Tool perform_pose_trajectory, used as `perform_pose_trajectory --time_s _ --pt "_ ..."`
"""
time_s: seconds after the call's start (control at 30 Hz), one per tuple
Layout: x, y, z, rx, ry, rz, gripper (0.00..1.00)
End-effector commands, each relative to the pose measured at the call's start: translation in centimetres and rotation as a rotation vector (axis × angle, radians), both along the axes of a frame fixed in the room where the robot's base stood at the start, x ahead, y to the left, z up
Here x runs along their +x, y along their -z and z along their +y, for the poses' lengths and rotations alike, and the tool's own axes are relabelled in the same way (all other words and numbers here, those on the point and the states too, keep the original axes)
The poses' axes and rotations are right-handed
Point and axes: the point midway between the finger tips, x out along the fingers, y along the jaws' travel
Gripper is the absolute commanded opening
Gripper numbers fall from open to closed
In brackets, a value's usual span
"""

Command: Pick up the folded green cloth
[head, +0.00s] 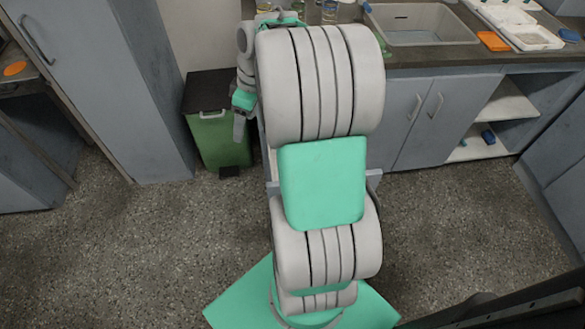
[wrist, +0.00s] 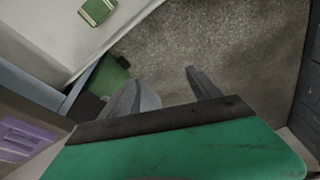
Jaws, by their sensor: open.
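A folded green cloth (wrist: 97,11) with a pale band lies on a light surface at the top left of the wrist view. I cannot make it out in the head view, where my arm hides part of the counter. My gripper (wrist: 163,82) is open in the wrist view, with nothing between its two fingers. The cloth is apart from the fingers, beyond them and to the left. In the head view my gripper (head: 239,127) hangs downward beside the counter front, near the bin.
A green bin (head: 220,138) with a dark top stands left of my arm; it also shows in the wrist view (wrist: 112,76). A sink (head: 420,24) and an orange item (head: 493,41) are on the counter (head: 440,56). Speckled floor (head: 450,220) is open on both sides.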

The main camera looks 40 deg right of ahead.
Motion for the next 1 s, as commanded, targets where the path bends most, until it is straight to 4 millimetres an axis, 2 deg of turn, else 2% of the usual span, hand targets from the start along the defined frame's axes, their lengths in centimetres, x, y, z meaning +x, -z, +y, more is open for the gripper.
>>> perform_pose_trajectory --time_s 0.03,0.1,0.2,0.3,0.57,0.8,1.0 --pt "0.0 6.9 -4.9 0.03 -0.062 -0.007 0.77" --pt "-0.6 11.5 -10.1 0.054 -0.179 -0.047 0.83" --pt "-2.2 16.1 -15.1 0.072 -0.304 -0.106 0.91" --pt "-3.2 18.0 -17.2 0.077 -0.371 -0.141 0.99" --pt "-2.5 20.8 -16.4 0.076 -0.392 -0.15 1.0" --pt "-1.4 24.5 -15.1 0.078 -0.39 -0.148 1.0" --pt "-1.2 24.8 -15.0 0.074 -0.389 -0.15 1.0"
